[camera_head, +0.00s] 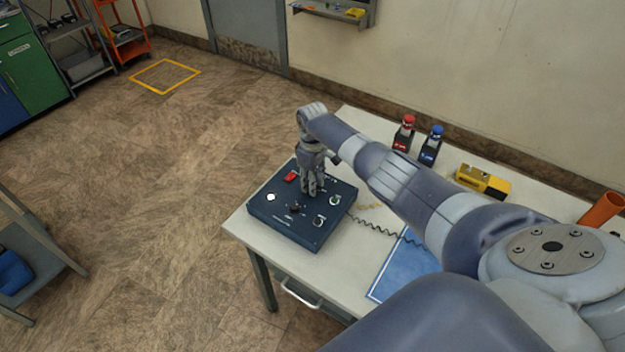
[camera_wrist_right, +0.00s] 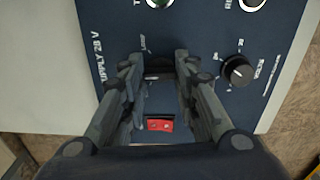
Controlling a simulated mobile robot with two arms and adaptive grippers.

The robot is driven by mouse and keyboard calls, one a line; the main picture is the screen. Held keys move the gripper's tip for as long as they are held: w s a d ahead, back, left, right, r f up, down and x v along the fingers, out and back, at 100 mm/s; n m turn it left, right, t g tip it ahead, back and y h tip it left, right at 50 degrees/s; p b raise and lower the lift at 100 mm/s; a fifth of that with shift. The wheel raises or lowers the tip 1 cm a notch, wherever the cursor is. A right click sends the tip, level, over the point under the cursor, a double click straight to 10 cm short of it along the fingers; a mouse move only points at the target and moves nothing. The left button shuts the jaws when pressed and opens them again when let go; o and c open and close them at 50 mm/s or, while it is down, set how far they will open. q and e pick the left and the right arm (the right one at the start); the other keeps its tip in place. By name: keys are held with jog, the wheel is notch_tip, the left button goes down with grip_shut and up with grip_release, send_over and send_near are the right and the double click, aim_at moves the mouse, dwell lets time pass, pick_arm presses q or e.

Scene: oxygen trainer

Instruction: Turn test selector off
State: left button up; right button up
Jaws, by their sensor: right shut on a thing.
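A dark blue panel box (camera_head: 286,229) stands on the table; its face fills most of the wrist view (camera_wrist_right: 109,47). My right gripper (camera_head: 312,191) points down onto the box. In the wrist view its fingers (camera_wrist_right: 160,78) straddle a small dark switch (camera_wrist_right: 157,73) and are shut on it; its label is too small to read. A black rotary knob (camera_wrist_right: 237,72) with marks around it sits beside the right finger, apart from it. It also shows in the head view (camera_head: 294,208). I cannot tell which control is the test selector. My left gripper is not in view.
A red rocker switch (camera_wrist_right: 160,125) is near the fingers. Red-capped (camera_head: 404,134) and blue-capped (camera_head: 432,145) items and a yellow-black item (camera_head: 482,181) stand at the back of the table (camera_head: 268,253). A coiled cord (camera_head: 372,226) runs right to a blue mat (camera_head: 398,273).

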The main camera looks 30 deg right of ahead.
jog(key=shift+w+r+m, duration=0.1)
jog(key=shift+m, duration=0.3)
jog(key=o, duration=1.1)
jog(key=shift+c, duration=0.2)
notch_tip(320, 180, up, 12)
dwell(0.4)
